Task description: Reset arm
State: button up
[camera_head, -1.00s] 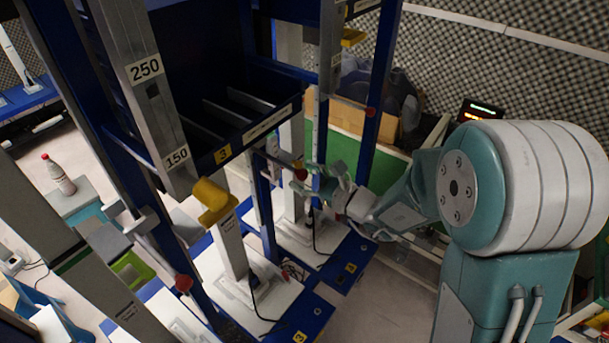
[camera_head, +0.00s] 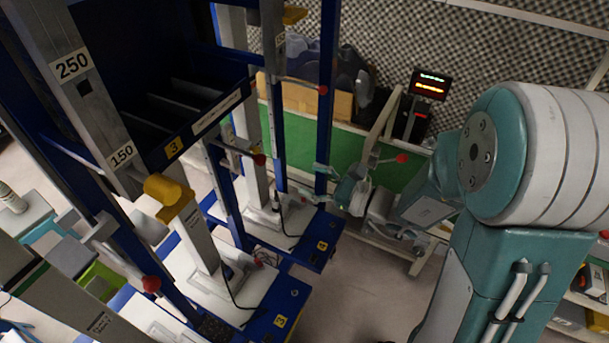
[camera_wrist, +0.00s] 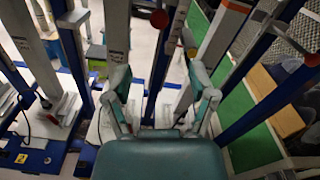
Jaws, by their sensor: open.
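My teal and white arm reaches in from the right in the head view. My gripper (camera_head: 321,183) is open, with its two teal fingers pointing left toward a blue and grey measuring stand (camera_head: 329,100). I see nothing between the fingers. In the wrist view my gripper (camera_wrist: 158,82) shows two spread fingers above the teal palm, with stand posts and a red knob (camera_wrist: 159,19) beyond them. Whether a fingertip touches a post cannot be told.
Tall stands with white bases (camera_head: 270,222) fill the left and middle. A dark bin labelled 3 (camera_head: 195,120) hangs at upper left. A green panel (camera_head: 350,155) and a lit display (camera_head: 429,85) stand behind. Bare floor (camera_head: 350,290) shows at the lower middle.

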dwell(0.4)
jog(key=s+a+r+n+g+h, duration=0.15)
jog(key=s+n+g+h, duration=0.35)
jog(key=s+n+g, duration=0.65)
jog(key=s+d+r+n+t+h, duration=0.3)
jog(key=d+n+t+h, duration=0.1)
jog(key=d+n+h, duration=0.1)
jog(key=s+d+r+n+t+h, duration=0.2)
jog(key=d+r+n+t+h, duration=0.1)
jog(key=d, duration=0.4)
jog(key=shift+s+d+n+t+h, duration=0.45)
jog(key=shift+n+h, duration=0.4)
jog(key=shift+h, duration=0.35)
jog(key=shift+a, duration=0.1)
